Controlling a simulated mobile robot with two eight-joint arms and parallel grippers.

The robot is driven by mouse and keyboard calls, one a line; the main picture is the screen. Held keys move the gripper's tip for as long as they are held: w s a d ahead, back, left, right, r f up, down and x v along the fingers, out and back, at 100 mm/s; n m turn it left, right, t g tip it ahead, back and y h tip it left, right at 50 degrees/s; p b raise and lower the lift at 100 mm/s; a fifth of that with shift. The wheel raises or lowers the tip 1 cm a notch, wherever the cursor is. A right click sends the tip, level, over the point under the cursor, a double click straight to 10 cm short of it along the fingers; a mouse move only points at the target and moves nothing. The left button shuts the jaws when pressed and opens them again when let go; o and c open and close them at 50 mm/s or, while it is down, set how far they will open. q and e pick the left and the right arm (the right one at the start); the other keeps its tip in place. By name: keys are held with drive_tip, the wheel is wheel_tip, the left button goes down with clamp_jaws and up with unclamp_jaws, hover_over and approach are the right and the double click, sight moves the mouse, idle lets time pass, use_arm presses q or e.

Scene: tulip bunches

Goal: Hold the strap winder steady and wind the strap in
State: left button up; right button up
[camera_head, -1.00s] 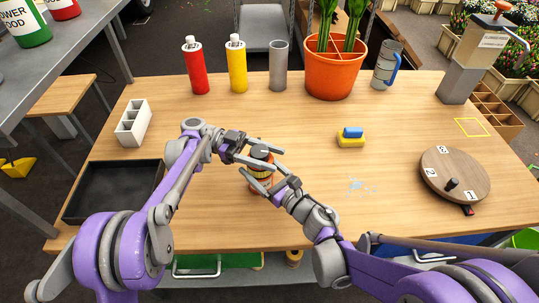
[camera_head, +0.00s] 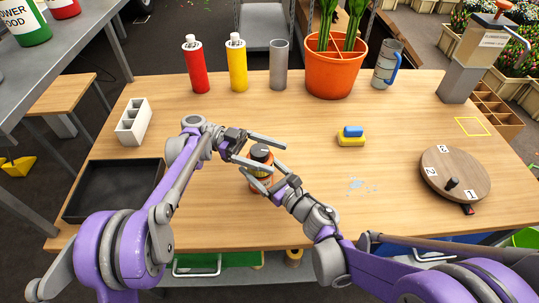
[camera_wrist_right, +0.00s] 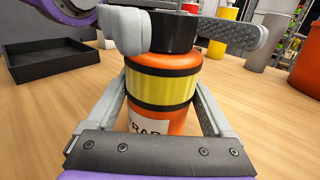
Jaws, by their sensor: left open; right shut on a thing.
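The strap winder (camera_wrist_right: 163,88) is an orange cylinder with a yellow band between black rings and a black knob (camera_head: 260,151) on top. It stands upright on the table, partly hidden by my grippers in the head view. My right gripper (camera_wrist_right: 160,104) is shut on its body, one finger on each side. My left gripper (camera_head: 271,156) is open at the height of the knob, its fingers on either side of it. In the wrist view the left finger looks close to the knob; I cannot tell if it touches. A lettered label shows low on the body.
A black tray (camera_head: 72,211) and a white divided box (camera_head: 133,121) are at the left. A yellow and blue sponge (camera_head: 351,138) and a round wooden board (camera_head: 455,164) lie to the right. Bottles and an orange pot (camera_head: 335,77) line the back.

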use_arm(q)
wheel_tip(320, 180, up, 10)
drive_tip(key=shift+f, duration=0.2)
drive_tip(key=w+a+f+n+t+h, duration=0.1)
drive_tip(key=a+f+n+t+h, duration=0.1)
drive_tip(key=a+f+n+t, duration=0.65)
drive_tip(key=d+m, duration=0.1)
drive_tip(key=d, duration=0.2)
drive_tip(key=d+f+m, duration=0.1)
drive_tip(key=d, duration=0.2)
drive_tip(key=d+m, duration=0.1)
drive_tip(key=d, duration=0.2)
drive_tip(key=shift+d+f+g, duration=0.1)
drive_tip(key=shift+f+g, duration=0.05)
drive_tip(key=shift+g, duration=0.2)
